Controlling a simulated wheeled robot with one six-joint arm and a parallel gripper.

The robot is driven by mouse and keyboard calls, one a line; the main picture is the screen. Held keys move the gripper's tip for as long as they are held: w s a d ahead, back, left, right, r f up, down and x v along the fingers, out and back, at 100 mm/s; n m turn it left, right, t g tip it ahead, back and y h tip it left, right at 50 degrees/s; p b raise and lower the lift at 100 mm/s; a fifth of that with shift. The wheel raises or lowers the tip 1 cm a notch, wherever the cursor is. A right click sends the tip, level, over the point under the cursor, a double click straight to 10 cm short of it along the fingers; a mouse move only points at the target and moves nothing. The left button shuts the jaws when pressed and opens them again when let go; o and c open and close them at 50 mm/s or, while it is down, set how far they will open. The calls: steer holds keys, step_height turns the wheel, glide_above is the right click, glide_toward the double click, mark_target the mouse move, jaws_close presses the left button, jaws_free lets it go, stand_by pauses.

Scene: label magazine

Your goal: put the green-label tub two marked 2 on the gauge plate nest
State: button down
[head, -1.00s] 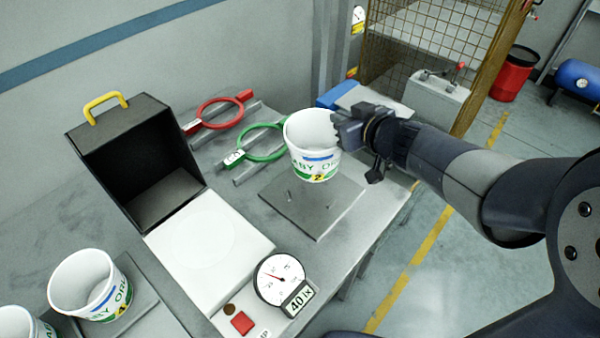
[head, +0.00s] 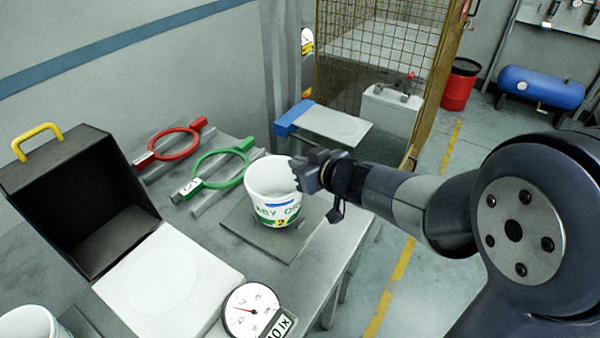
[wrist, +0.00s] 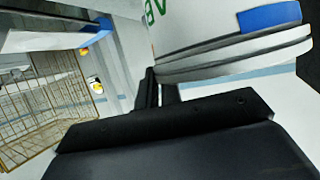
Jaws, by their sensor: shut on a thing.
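The tub marked 2 (head: 272,196) is white with green lettering, a blue stripe and a yellow spot with a 2. In the head view it is upright over the grey gauge plate (head: 240,218). Whether its base touches the plate I cannot tell; the plate's pins are hidden behind it. My gripper (head: 302,174) is shut on the tub's right side near the rim. In the wrist view the tub's white wall and blue stripe (wrist: 270,18) fill the upper right, close against the dark jaws.
A red ring gauge (head: 175,145) and a green ring gauge (head: 222,165) lie behind the plate. A black open box (head: 85,205), a white pad (head: 165,280) and a dial gauge (head: 250,309) stand to the left and front. Another tub (head: 30,322) is at lower left.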

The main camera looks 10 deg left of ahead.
steer(key=shift+f, duration=0.5)
steer(key=c, duration=1.6)
jaws_free()
steer(key=shift+r, duration=0.2)
steer(key=shift+p+v, duration=1.85)
steer(key=shift+v, duration=4.15)
steer(key=shift+s+f, duration=0.1)
